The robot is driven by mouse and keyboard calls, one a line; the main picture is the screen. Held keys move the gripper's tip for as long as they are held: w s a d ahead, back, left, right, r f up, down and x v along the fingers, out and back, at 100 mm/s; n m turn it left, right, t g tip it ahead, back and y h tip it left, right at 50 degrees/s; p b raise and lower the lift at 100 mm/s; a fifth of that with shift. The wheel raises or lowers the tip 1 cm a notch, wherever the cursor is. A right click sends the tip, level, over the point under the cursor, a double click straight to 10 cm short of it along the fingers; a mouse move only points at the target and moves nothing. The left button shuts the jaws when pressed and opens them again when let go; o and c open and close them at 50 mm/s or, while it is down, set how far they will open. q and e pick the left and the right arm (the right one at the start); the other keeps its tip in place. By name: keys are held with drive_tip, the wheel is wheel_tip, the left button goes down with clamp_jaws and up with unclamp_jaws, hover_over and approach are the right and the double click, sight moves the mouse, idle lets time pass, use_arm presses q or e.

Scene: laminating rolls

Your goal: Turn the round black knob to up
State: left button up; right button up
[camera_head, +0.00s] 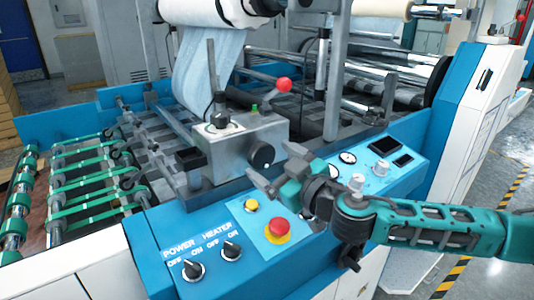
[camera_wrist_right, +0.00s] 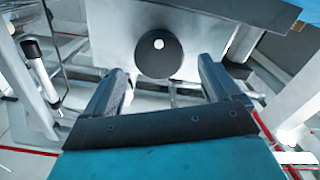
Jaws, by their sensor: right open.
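The round black knob (camera_head: 262,157) is on the front face of a grey metal box (camera_head: 240,142) in the head view. In the right wrist view the knob (camera_wrist_right: 156,62) shows near the top middle, with a white dot on its face. My right gripper (camera_head: 275,168) is open in front of the knob, its fingers pointing at the box. In the wrist view its fingers (camera_wrist_right: 163,78) lie one on each side below the knob, with nothing between them. Whether they overlap the knob in depth is hard to tell. My left gripper is not in view.
A red emergency button (camera_head: 277,230), a yellow button (camera_head: 251,205) and the power (camera_head: 194,269) and heater (camera_head: 231,250) switches are on the blue panel below my right gripper. Green-belted rollers (camera_head: 95,190) lie left.

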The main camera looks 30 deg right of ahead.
sight(262, 156)
drive_tip(key=shift+w+a, duration=0.15)
drive_tip(key=shift+w, duration=1.2)
drive_tip(key=shift+c, duration=0.5)
drive_tip(key=c, duration=0.9)
drive_tip(key=shift+c, duration=0.2)
